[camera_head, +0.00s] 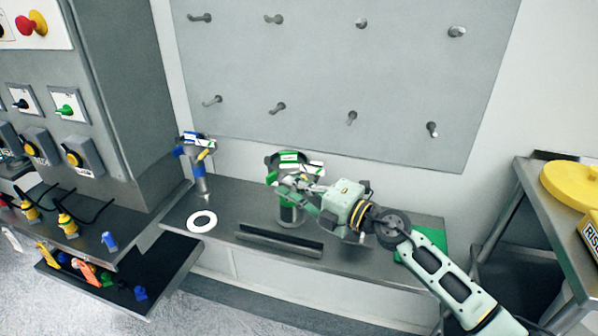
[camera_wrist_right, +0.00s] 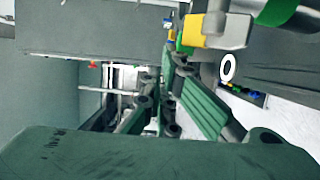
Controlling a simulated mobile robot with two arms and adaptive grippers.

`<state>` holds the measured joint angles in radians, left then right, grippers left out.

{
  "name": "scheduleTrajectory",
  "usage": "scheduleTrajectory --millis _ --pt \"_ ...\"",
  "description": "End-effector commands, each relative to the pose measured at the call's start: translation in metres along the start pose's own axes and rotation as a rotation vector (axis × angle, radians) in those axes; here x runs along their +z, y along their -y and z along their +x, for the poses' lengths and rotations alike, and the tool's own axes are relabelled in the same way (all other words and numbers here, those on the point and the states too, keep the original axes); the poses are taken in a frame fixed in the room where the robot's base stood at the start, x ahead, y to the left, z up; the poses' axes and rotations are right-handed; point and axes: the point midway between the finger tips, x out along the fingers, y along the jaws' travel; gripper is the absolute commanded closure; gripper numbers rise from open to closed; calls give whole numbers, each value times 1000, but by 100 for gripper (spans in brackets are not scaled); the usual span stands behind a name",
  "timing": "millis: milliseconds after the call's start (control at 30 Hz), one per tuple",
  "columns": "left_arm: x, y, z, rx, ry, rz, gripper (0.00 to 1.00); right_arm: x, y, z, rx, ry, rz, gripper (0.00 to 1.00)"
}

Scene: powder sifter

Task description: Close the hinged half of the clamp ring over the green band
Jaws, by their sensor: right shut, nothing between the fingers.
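The sifter (camera_head: 291,216) is a grey cylinder on the bench, with a green band (camera_head: 288,201) around it. A dark ring with a green label (camera_head: 290,157) shows above and behind my gripper; I cannot tell how far the hinged half of the clamp ring is swung. My right gripper (camera_head: 279,183) is in front of the sifter's upper part, shut and empty, and hides much of the clamp. In the right wrist view its fingers (camera_wrist_right: 172,85) reach away from the camera. A metal piece with a yellow block (camera_wrist_right: 218,28) and a green band (camera_wrist_right: 278,10) show at upper right, beside the fingers. My left gripper is not in view.
A white ring (camera_head: 202,221) and a dark bar (camera_head: 278,241) lie on the bench. A blue-marked stand (camera_head: 198,165) is at left, a green mat (camera_head: 424,243) at right. A pegboard (camera_head: 340,80) is behind. A side table with a yellow lid (camera_head: 570,184) is at right.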

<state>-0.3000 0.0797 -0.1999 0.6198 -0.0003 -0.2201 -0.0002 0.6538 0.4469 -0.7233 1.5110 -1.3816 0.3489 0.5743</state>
Motion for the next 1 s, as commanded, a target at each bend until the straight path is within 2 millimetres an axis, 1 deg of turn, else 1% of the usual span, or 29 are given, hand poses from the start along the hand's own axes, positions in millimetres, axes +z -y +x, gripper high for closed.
scheduleTrajectory --millis 33,100,300,467,767,1000 --pt "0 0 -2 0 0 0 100 -1 -2 12 2 -2 2 100" --pt "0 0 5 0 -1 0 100 16 2 11 0 4 3 100" --pt "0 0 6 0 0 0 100 34 1 15 0 1 1 100" --pt "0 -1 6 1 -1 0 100 38 1 16 0 -1 1 100" --pt "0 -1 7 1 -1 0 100 39 1 16 0 0 0 100" --pt "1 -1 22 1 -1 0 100 65 2 14 0 2 -1 100"
